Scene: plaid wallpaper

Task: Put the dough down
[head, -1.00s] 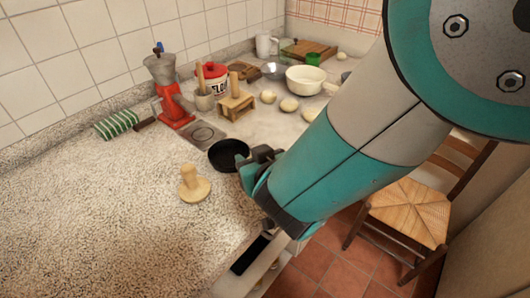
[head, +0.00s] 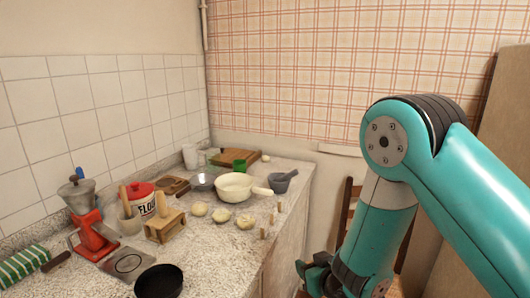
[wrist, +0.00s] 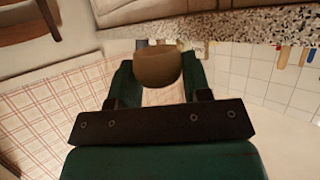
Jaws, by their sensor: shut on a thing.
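My gripper (head: 320,272) hangs at the lower right in the head view, past the right edge of the counter (head: 218,262) and apart from it. In the wrist view its two dark green fingers are shut on a rounded, shaded brown lump, the dough (wrist: 157,68). The dough is hidden or too dark to make out in the head view. Several other pale dough balls lie on the counter, among them one by the wooden stand (head: 199,210) and one near the edge (head: 245,222).
A cream pan (head: 234,188), a grey mortar (head: 283,182), a flour tin (head: 146,203), a wooden stand (head: 165,225) and a black pan (head: 159,282) stand on the counter. Small upright pieces line its right edge. A chair (head: 346,212) stands behind my arm.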

